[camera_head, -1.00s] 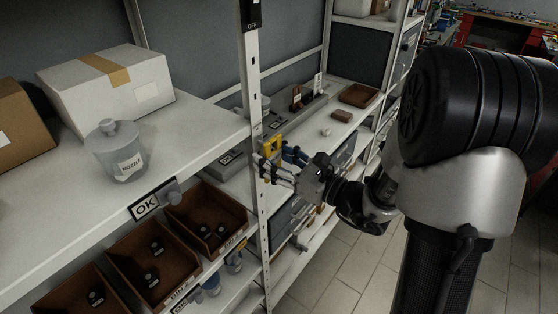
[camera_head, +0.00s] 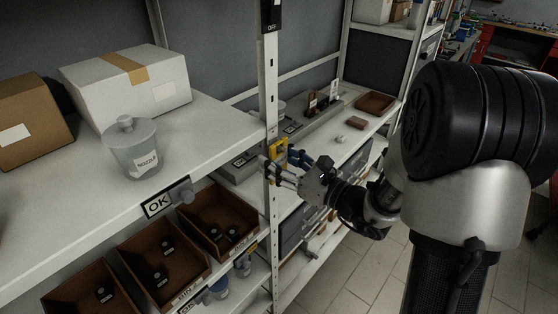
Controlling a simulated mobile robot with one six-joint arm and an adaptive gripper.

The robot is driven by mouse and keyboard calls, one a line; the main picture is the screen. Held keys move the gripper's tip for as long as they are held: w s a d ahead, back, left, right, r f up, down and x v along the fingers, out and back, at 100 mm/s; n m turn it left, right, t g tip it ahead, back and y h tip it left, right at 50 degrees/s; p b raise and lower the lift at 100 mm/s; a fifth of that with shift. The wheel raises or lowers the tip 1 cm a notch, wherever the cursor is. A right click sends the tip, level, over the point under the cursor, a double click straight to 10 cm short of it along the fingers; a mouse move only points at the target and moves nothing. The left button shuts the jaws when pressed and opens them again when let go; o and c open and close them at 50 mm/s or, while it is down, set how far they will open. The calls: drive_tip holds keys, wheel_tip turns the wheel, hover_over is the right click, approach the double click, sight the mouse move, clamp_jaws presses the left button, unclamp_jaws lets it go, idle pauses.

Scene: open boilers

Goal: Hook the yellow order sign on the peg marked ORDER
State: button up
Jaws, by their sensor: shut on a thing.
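The yellow order sign (camera_head: 279,149) is a small yellow plate beside the white shelf post, in the middle of the head view. My gripper (camera_head: 279,169) is shut on it, with its fingers pointing left towards the post. The fingers cover the lower part of the sign. I cannot tell whether the sign touches the post. I cannot make out a peg marked ORDER.
The upright post (camera_head: 269,100) stands close to my gripper. The left shelf (camera_head: 100,210) holds boxes and a grey nozzle jar (camera_head: 133,148). Brown bins (camera_head: 160,265) sit below. A brown tray (camera_head: 376,103) lies on the far shelf. The floor (camera_head: 345,275) at the lower right is clear.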

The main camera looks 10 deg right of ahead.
drive_tip(key=o, duration=1.5)
drive_tip(key=shift+c, duration=0.2)
